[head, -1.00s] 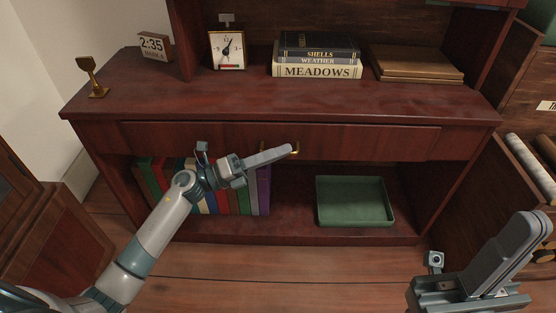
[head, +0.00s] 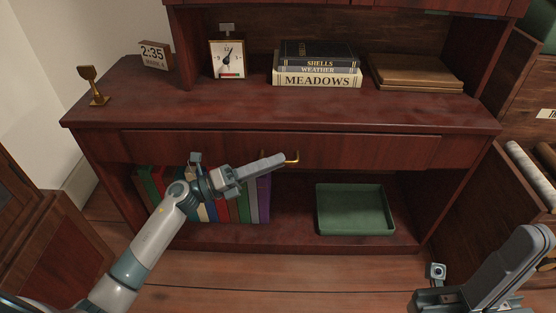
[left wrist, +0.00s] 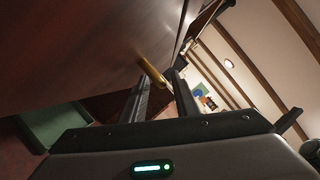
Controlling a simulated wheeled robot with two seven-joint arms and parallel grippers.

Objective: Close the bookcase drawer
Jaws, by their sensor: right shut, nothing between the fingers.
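The bookcase drawer (head: 370,149) is a wide dark red wooden front under the bookcase top. It looks close to flush with the frame; I cannot tell whether a small gap stays. Its brass handle (head: 294,158) is at the middle of the front and also shows in the left wrist view (left wrist: 152,72). My left gripper (head: 282,159) is just left of the handle in the head view. In the left wrist view its fingers are apart, with the handle just beyond their tips and not gripped. My right gripper (head: 538,238) is shut and empty at lower right, away from the drawer.
A green tray (head: 355,231) and a row of books (head: 225,208) stand on the lower shelf. The floor in front is clear.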

